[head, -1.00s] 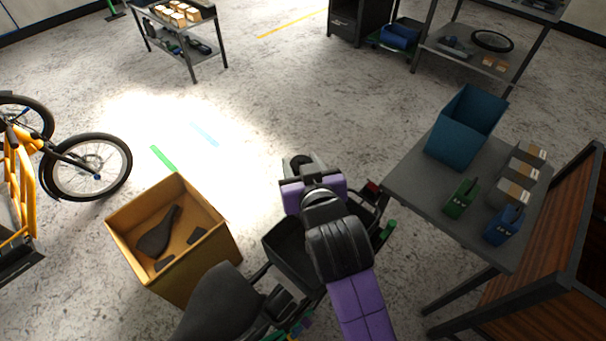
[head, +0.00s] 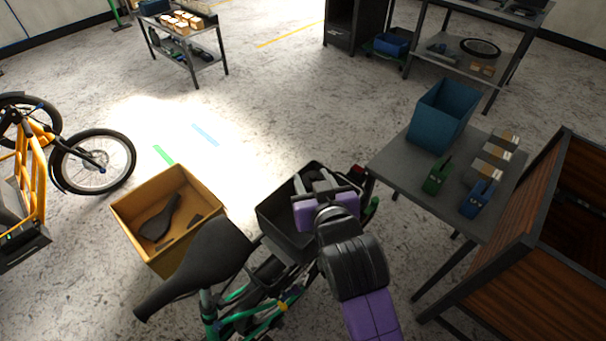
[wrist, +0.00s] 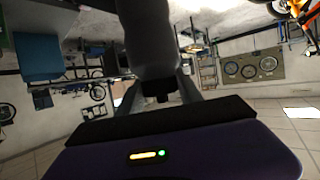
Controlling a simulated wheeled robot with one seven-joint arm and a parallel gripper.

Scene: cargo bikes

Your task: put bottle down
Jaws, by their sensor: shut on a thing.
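My gripper (head: 318,181) is over the black box (head: 272,222) of the green cargo bike, near its right side. In the wrist view a dark grey bottle (wrist: 150,40) stands out between the two fingers, and my gripper is shut on it. The bottle's far end runs out of the top of that view. In the head view the bottle is mostly hidden by my gripper and arm. I cannot tell whether it touches the box.
The bike's black saddle (head: 210,262) is in front. An orange-brown crate (head: 205,182) holding a saddle stands left. A grey table (head: 405,172) with a blue bin (head: 441,115) and small goods stands right, beside a wood-panelled box (head: 500,275).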

